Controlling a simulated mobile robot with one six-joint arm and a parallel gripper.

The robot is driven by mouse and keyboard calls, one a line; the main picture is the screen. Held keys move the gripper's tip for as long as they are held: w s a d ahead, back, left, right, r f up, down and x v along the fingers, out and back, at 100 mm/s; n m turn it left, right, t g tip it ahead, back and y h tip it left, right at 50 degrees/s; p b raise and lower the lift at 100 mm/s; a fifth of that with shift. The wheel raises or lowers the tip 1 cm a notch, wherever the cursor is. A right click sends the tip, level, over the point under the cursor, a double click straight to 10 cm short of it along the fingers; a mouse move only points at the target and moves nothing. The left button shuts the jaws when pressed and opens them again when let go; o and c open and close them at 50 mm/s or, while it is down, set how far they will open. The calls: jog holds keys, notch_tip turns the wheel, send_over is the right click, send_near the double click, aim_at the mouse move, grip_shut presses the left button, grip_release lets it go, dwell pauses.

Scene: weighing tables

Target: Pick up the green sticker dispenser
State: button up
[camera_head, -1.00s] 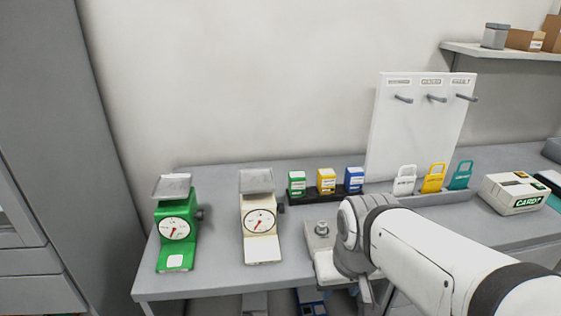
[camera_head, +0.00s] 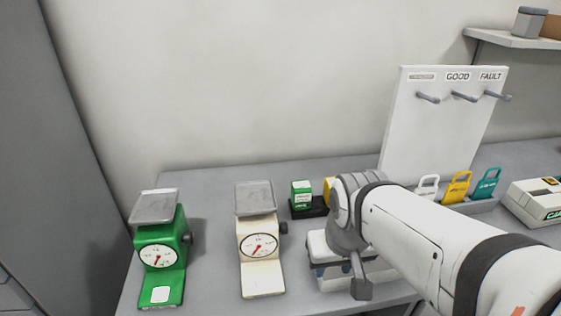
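The green sticker dispenser (camera_head: 302,194) stands upright at the left end of a black holder (camera_head: 310,211), towards the back of the table. It is a small green box with a white label. A yellow dispenser (camera_head: 329,190) stands to its right, partly covered by my arm. My arm comes in from the right, its bent wrist in front of the holder's right part. A grey end piece of my gripper (camera_head: 361,286) hangs low, to the right of and nearer than the green dispenser, apart from it. The fingertips cannot be made out clearly.
A green scale (camera_head: 160,255) and a cream scale (camera_head: 261,246) stand to the left on the grey table (camera_head: 212,235). A white peg board (camera_head: 410,140), coloured tags (camera_head: 458,187) and a white box (camera_head: 535,203) are on the right.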

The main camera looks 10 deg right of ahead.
aim_at(301, 195)
jog(key=shift+a, duration=0.1)
